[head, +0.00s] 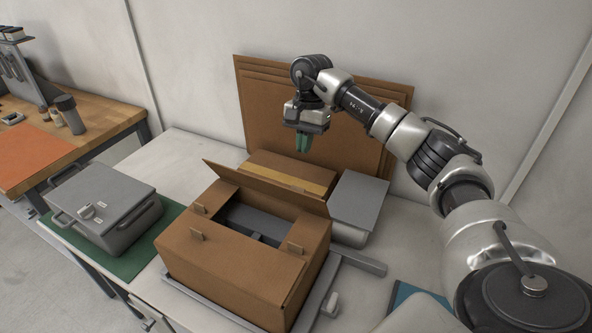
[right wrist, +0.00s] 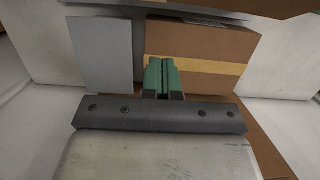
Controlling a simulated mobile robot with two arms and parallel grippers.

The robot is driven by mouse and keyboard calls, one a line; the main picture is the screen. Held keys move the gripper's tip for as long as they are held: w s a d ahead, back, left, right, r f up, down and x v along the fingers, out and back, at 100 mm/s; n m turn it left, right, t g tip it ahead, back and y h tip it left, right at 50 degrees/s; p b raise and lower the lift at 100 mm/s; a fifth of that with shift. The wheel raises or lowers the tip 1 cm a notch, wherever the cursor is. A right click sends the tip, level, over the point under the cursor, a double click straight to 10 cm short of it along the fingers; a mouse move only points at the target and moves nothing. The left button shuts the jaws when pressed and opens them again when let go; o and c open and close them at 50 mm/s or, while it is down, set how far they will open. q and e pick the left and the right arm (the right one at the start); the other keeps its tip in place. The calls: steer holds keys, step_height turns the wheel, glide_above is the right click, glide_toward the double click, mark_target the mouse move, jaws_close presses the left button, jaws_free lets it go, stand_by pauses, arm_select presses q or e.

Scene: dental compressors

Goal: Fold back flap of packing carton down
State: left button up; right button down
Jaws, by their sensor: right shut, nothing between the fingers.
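The packing carton (head: 232,273) stands on the light table, with dark grey contents (head: 255,222) showing through its top opening. Its back flap (head: 262,186) stands up at a slant along the far edge. Small tabs stick up around the opening. My right gripper (head: 303,143) hangs beyond and above the back flap, fingers pointing down. Its green fingertips are together and empty, and they also show in the right wrist view (right wrist: 163,76). They appear apart from the flap. My left gripper is not in view.
A taped brown box (head: 292,170) and a grey box (head: 358,198) stand behind the carton. Flat cardboard (head: 350,105) leans on the wall. A grey lidded case (head: 105,205) sits on a green mat (head: 178,218) at left. A wooden bench (head: 95,118) is farther left.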

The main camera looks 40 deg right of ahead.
mark_target(267, 183)
steer(key=s+a+f+p, duration=0.2)
steer(key=a+f+p, duration=0.1)
steer(key=f, duration=0.3)
steer(key=shift+a, duration=0.45)
steer(key=shift+d, duration=0.1)
